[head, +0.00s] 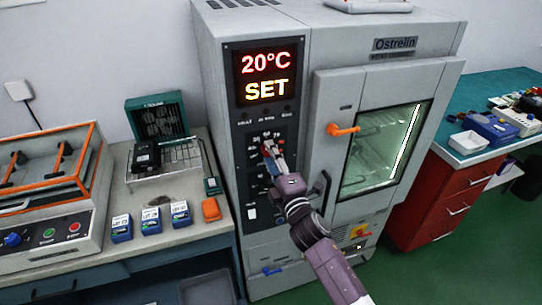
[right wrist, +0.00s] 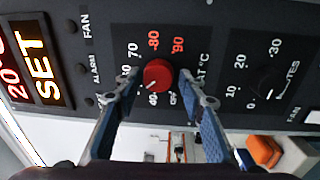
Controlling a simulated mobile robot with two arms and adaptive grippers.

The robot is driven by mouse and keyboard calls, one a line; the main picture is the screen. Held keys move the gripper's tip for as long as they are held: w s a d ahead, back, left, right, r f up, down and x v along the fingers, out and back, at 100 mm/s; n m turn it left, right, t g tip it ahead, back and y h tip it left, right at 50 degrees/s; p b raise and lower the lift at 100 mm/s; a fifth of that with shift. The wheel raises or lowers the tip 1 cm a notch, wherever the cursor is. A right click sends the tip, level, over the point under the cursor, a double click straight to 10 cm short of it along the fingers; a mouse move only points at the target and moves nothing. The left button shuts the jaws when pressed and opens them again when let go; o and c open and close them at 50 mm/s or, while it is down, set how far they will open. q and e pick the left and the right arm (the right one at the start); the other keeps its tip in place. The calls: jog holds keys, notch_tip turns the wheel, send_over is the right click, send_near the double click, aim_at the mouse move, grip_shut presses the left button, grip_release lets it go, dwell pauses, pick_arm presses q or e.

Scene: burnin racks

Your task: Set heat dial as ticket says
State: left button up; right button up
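The heat dial is a red knob (right wrist: 157,75) on the dark panel of the grey oven (head: 222,40), ringed by numbers including 70, 80 and 90. Its white mark points down-left in the right wrist view, near the 40. My right gripper (right wrist: 158,78) is open, its fingertips on either side of the knob with small gaps seeming to show. In the head view, my right gripper (head: 270,150) covers most of the dial. The display (head: 266,76) reads 20°C and SET. I cannot make out a ticket's text. My left gripper is out of view.
A black minutes dial (right wrist: 262,92) lies to the right in the wrist view. Several blue labelled boxes (head: 151,221) and an orange block (head: 211,209) stand on the left bench. A red cabinet (head: 430,205) stands right.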

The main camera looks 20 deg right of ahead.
jog(key=shift+o, duration=0.5)
jog(key=s, duration=1.2)
jog(key=shift+d+f, duration=0.3)
jog(key=shift+f, duration=0.1)
